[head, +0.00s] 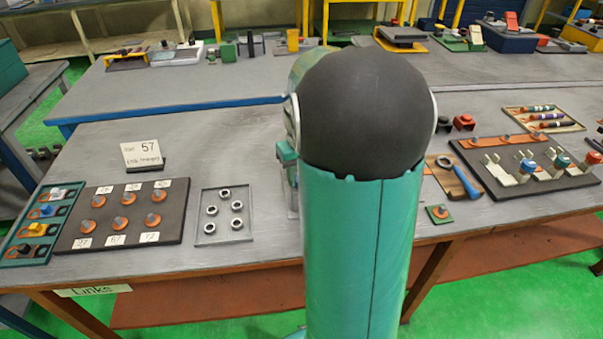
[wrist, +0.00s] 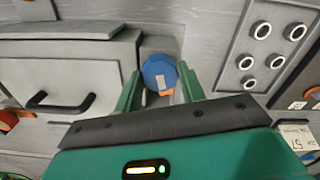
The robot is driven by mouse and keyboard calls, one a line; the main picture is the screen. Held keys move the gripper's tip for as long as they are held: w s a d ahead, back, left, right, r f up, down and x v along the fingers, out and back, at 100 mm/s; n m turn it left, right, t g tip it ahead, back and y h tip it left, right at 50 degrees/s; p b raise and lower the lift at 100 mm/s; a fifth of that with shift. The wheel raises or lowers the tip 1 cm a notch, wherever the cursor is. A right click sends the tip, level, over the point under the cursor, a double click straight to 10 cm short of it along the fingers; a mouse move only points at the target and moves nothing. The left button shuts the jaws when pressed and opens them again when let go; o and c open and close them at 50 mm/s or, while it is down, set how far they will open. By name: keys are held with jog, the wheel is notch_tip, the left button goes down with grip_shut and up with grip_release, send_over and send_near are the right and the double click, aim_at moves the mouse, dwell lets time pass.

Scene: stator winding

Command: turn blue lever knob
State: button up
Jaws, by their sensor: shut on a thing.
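The blue knob (wrist: 157,70) is round, with a pale grey mark on its face and an orange part at its lower edge, in the upper middle of the wrist view. My gripper (wrist: 160,82) has one green finger on each side of it and is shut on it. The knob is above or on the grey surface; I cannot tell how it is mounted. In the head view my arm hides the knob and the fingertips.
A grey box with a black handle (wrist: 62,103) is left of the knob. A plate with several metal rings (wrist: 248,62) is to its right. In the head view, a board with several pegs (head: 70,238) lies left and a dark lever board (head: 480,195) right.

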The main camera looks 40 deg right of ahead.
jog(key=n, duration=0.7)
jog(key=shift+a+f, duration=0.1)
jog(key=shift+f, duration=0.1)
jog(key=n, duration=0.7)
jog(key=shift+s, duration=0.1)
dwell(0.3)
jog(key=o, duration=1)
jog(key=shift+c, duration=0.2)
jog(key=shift+r, duration=0.1)
